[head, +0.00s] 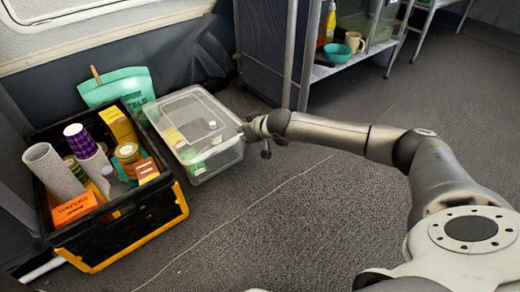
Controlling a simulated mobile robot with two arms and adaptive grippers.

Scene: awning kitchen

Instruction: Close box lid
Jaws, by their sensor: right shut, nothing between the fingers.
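A clear plastic box (212,165) stands on the grey carpeted floor, left of the picture's middle. Its see-through lid (185,105) lies over the top and looks about flat; I cannot tell whether it is fully seated. Several small items show through the plastic. My right gripper (251,130) is at the box's right edge, near the lid's rim, shut and with nothing held. I cannot tell whether it touches the lid. My left gripper is out of view.
A black and yellow crate (135,232) full of packages and cups stands to the left of the box. A teal bag (117,87) is behind it. A metal shelf (350,58) with a bowl and mug stands at the back. The carpet in front is clear.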

